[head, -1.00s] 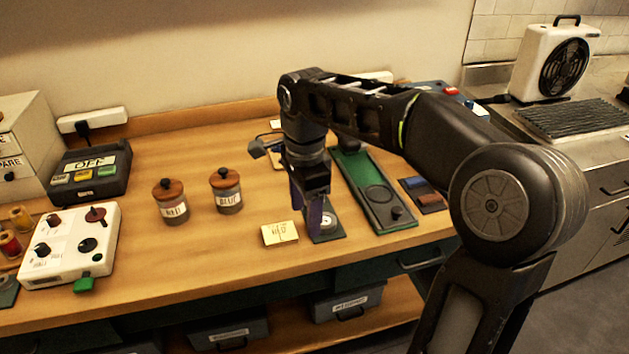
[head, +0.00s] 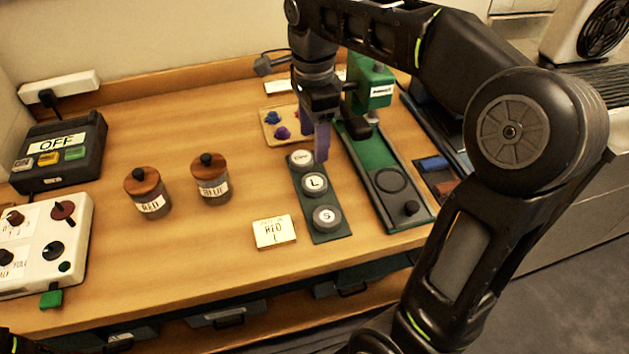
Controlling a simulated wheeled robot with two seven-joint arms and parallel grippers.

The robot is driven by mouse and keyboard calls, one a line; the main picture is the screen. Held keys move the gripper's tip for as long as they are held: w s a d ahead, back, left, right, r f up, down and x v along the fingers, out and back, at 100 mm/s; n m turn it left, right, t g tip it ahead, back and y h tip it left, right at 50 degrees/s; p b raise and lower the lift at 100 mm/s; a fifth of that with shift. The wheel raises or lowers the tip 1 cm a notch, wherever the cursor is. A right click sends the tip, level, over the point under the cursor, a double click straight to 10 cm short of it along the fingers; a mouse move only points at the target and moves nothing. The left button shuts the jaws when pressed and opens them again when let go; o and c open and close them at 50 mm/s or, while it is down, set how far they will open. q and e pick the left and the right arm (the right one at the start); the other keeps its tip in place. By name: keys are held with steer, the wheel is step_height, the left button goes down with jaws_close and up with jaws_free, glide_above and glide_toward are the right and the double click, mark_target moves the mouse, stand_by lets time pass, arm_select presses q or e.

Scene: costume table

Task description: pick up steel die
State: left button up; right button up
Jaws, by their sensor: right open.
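Three round steel dies stand in a row on a dark green strip (head: 331,233). The nearest die (head: 326,217) is marked S, the middle die (head: 315,183) is marked L, and the far die (head: 301,158) has a label too small to read surely. My right gripper (head: 315,141) is open, pointing down, with its purple fingers at the far die. One finger overlaps the right side of that die in the picture; I cannot tell whether it touches. Nothing shows held in it. My left gripper is not in view.
A green press (head: 372,90) with a long base stands right of the strip. A tray of coloured pieces (head: 272,127) lies behind the gripper.

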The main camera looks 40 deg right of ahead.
mark_target(314, 182)
step_height(314, 182, down, 6)
steer(key=shift+b, duration=0.55)
steer(key=shift+f, duration=0.4)
steer(key=shift+f, duration=2.6)
jaws_close()
